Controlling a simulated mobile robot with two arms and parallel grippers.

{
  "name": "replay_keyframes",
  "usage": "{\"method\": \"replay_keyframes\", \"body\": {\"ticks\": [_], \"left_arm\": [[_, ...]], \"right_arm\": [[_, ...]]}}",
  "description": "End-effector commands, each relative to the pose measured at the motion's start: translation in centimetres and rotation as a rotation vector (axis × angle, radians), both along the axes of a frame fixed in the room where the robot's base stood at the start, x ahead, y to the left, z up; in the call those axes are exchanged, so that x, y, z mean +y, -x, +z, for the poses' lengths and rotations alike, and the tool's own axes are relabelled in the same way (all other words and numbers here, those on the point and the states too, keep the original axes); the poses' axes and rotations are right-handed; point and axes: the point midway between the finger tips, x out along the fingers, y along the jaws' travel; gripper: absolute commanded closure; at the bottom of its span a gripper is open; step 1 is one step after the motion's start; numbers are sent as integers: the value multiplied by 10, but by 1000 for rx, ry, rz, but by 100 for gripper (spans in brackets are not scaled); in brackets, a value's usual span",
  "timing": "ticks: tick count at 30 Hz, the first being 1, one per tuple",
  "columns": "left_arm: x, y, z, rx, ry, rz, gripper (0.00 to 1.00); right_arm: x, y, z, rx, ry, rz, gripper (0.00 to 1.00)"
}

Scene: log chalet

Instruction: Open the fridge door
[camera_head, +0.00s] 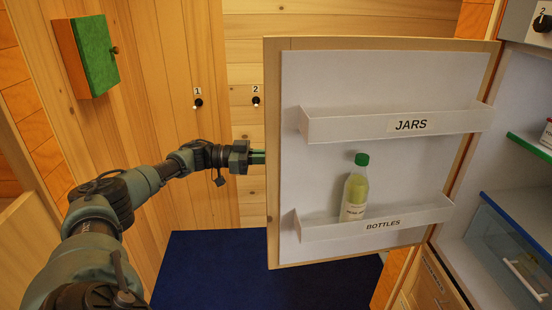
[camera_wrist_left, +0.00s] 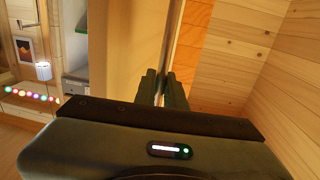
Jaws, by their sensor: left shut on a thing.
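The fridge door (camera_head: 274,200) stands swung wide open in the head view, its white inner side facing me. It carries a JARS shelf (camera_head: 395,124) and a BOTTLES shelf (camera_head: 375,224). My left gripper (camera_head: 258,157) is at the door's free left edge, shut on the door; its fingertips are partly hidden behind that edge. In the left wrist view its two dark fingers (camera_wrist_left: 163,90) are close together at a narrow upright part. I cannot tell whether this is a handle or the edge. The fridge interior (camera_head: 490,125) shows at the right. My right gripper is not in view.
A green-capped bottle (camera_head: 355,190) stands in the BOTTLES shelf. The fridge holds a green-edged shelf (camera_head: 530,146) and a clear drawer (camera_head: 510,250). A green-fronted wall box (camera_head: 93,55) hangs at the left. Blue floor (camera_head: 205,270) lies clear below the arm.

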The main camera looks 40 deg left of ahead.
Motion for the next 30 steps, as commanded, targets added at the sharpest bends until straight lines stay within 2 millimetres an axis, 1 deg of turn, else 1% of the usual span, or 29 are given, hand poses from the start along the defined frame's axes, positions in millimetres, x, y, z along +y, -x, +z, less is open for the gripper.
{"method": "replay_keyframes", "body": {"ticks": [15,16,18,26,30], "left_arm": [[-1,-1,-2,3,-2,-1,100],[-1,-1,-2,3,-2,-1,84],[-1,-1,-2,3,-2,-1,68],[-1,-1,-1,2,-1,-1,68],[5,4,-3,3,-2,1,68]], "right_arm": [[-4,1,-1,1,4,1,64],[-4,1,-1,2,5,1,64],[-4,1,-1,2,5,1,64],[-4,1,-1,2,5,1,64],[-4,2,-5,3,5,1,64]]}}
